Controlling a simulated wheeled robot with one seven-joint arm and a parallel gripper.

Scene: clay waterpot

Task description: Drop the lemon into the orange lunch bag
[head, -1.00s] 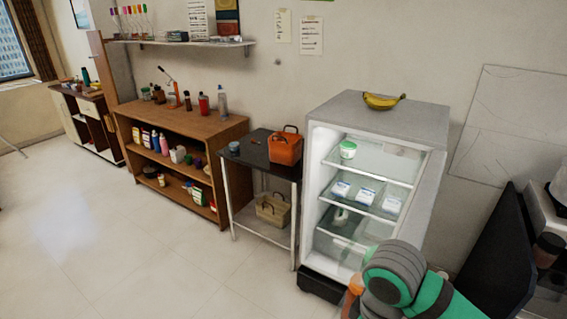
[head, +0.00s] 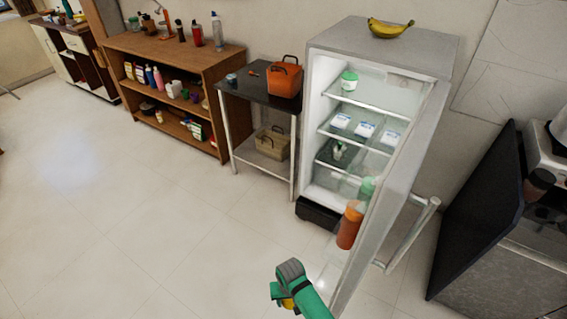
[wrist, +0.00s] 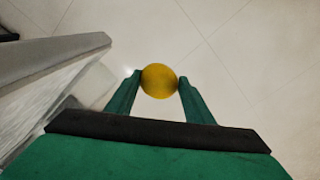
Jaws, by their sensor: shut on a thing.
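The yellow lemon (wrist: 159,81) is between the two green fingers of my gripper (wrist: 158,84) in the wrist view, with bare floor below it. In the head view my gripper (head: 282,297) is low at the bottom centre, in front of the fridge, and a bit of the lemon (head: 288,303) shows there, mostly hidden by the gripper. The orange lunch bag (head: 285,79) stands upright with its dark handle up on the dark side table (head: 250,93), left of the fridge and well away from my gripper. The bag's inside cannot be seen.
The open fridge (head: 325,80) holds tubs and packs, with an orange bottle (head: 350,225) at its door. Bananas (head: 390,28) lie on top. A basket (head: 272,143) sits on the table's lower shelf. A wooden shelf (head: 165,60) is further left. The floor at left is clear.

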